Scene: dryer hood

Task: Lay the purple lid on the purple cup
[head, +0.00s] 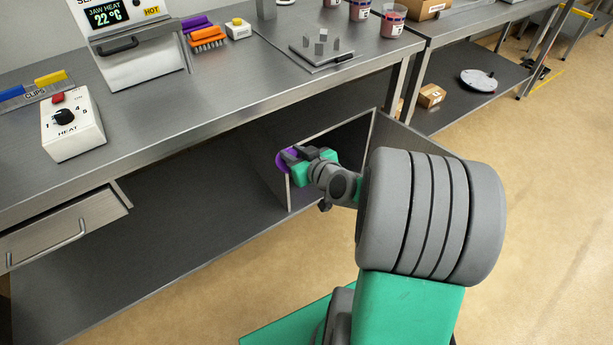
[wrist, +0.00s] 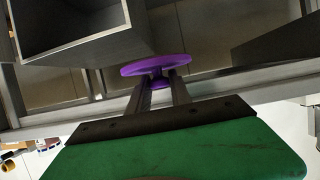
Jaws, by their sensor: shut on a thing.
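My gripper (head: 292,158) is shut on the purple lid (head: 283,161), beside the open metal box under the bench. In the wrist view the lid (wrist: 155,66) is a thin round disc with a small knob below. The two fingertips (wrist: 160,84) pinch that knob. The lid is clear of other surfaces as far as I can tell. I cannot make out a purple cup in either view.
The open metal box (head: 335,133) has its door (head: 415,140) swung out, close to my arm. It also shows in the wrist view (wrist: 115,48). The bench (head: 215,85) carries a heater knob box (head: 72,124), brushes (head: 207,37) and reddish containers (head: 393,22). The floor in front is clear.

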